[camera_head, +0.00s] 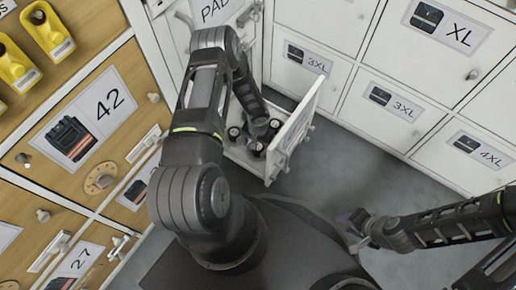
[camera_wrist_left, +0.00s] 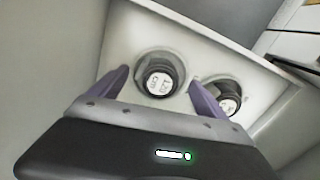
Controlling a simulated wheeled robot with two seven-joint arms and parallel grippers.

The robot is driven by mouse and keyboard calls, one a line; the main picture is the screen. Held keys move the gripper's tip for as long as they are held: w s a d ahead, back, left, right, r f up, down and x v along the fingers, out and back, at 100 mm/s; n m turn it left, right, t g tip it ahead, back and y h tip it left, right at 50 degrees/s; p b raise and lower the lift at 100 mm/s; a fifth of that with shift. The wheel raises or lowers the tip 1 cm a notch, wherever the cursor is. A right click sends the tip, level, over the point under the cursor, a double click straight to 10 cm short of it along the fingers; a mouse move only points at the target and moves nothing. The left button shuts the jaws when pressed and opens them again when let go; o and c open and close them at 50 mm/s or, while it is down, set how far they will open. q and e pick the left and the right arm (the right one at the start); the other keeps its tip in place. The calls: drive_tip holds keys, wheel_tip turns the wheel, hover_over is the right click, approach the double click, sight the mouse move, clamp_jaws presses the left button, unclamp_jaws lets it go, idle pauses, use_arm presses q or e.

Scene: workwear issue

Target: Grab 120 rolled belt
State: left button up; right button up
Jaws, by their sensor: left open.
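Several dark rolled belts (camera_head: 257,149) stand in an open white drawer (camera_head: 297,128) in the head view. In the left wrist view, one rolled belt (camera_wrist_left: 158,83) has a round white label that seems to read 120 cm. A second rolled belt (camera_wrist_left: 228,105) stands to its right, its label too small to read surely. My left gripper (camera_wrist_left: 159,76) is open above the drawer, its purple fingers on either side of the first belt in the picture. Whether they touch it cannot be told. My right gripper (camera_head: 356,228) is over the floor, away from the drawer, its jaws unclear.
White cabinets with size-labelled drawers (camera_head: 390,105) stand at the back and right. The grey floor (camera_head: 360,165) at centre right is clear.

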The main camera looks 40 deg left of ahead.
use_arm(q)
drive_tip(key=shift+c, duration=0.5)
drive_tip(key=c, duration=1.5)
